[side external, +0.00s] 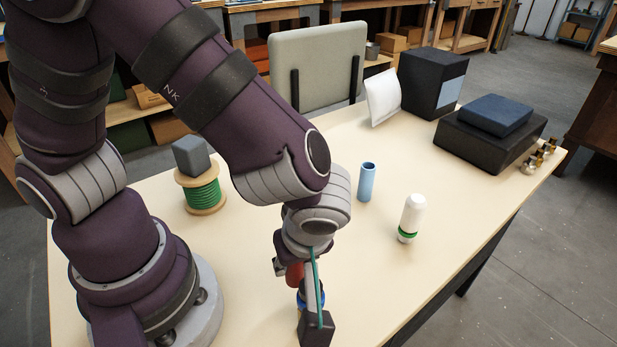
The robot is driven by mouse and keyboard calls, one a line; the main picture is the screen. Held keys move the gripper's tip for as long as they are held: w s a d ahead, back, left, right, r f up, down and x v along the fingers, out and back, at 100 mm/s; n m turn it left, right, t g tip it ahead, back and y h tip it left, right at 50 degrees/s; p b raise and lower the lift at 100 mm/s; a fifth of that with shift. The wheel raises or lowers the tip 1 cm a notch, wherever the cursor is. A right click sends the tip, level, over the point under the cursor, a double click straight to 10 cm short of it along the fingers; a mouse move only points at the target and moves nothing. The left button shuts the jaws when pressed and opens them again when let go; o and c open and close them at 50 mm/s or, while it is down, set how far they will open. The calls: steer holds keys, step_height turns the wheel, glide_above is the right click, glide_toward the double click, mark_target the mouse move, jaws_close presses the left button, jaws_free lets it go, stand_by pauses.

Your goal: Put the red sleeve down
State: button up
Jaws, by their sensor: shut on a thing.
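My gripper (302,283) points down over the near part of the table, below the wrist. It is shut on the red sleeve (294,273), of which only a small patch shows among the gripper parts. A blue band (307,299) shows just below the red patch, partly hidden. A dark block (317,332) with a thin teal strip rising from it stands in front, and I cannot tell whether it belongs to the gripper. Whether the sleeve touches the table is hidden.
On the pale table (255,265) stand a light blue cylinder (367,183), a white bottle with a green band (411,219), and a green spool (202,194) topped by a grey cube (191,156). Dark boxes (482,140) and brass fittings (539,157) sit at the far right. The table is clear around the bottle.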

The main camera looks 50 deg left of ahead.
steer(key=w+d, duration=0.1)
steer(key=w, duration=0.2)
steer(key=w+d, duration=0.2)
steer(key=w, duration=0.1)
steer(key=w+d+f, duration=0.1)
steer(key=w, duration=0.2)
steer(key=shift+w+d, duration=0.1)
steer(key=shift+d, duration=0.25)
steer(key=shift+f, duration=1.75)
steer(key=o, duration=0.9)
steer(key=shift+f, duration=0.1)
steer(key=shift+o, duration=0.2)
